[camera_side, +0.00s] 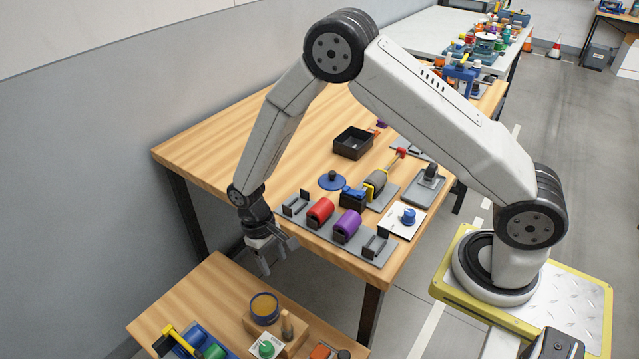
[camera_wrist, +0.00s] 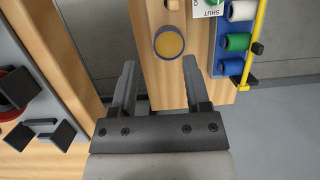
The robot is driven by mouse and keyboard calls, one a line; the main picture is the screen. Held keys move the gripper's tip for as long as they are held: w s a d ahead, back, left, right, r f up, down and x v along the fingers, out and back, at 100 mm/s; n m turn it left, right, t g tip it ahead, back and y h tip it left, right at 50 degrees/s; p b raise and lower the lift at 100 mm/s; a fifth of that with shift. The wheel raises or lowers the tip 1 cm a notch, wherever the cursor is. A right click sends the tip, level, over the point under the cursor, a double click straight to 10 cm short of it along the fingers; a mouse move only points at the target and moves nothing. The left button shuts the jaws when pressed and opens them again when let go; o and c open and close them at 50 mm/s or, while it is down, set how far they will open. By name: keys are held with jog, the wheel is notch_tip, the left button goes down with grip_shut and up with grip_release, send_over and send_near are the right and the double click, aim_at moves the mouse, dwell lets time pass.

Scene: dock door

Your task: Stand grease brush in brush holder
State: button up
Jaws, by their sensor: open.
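I cannot tell for sure which things are the grease brush and the holder. On the front low bench, a wooden block (camera_side: 262,334) carries an upright wooden peg or handle (camera_side: 287,326), possibly the brush in its holder. A blue-rimmed round pot (camera_side: 264,308) with a tan inside stands beside it; it also shows in the wrist view (camera_wrist: 169,43), beyond my fingertips. My gripper (camera_side: 275,264) hangs above and behind this bench, pointing down. In the wrist view my gripper (camera_wrist: 159,66) is open, with nothing between the fingers.
A blue rack (camera_side: 198,339) with coloured rolls and a yellow bar stands left on the bench. A white card with a green knob (camera_side: 266,347) lies in front. The larger table holds red (camera_side: 320,211) and purple cylinders (camera_side: 347,225) and a black bin (camera_side: 353,143). A gap separates the tables.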

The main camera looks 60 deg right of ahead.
jog(key=s+d+r+t, duration=0.2)
jog(key=s+d+r, duration=0.3)
jog(key=r, duration=0.3)
jog(key=s+d+r+t, duration=0.3)
jog(key=s+d+r, duration=0.2)
jog(key=r, duration=0.3)
jog(key=shift+s+r+t, duration=0.3)
jog(key=shift+s+r, duration=0.1)
jog(key=shift+s, duration=0.2)
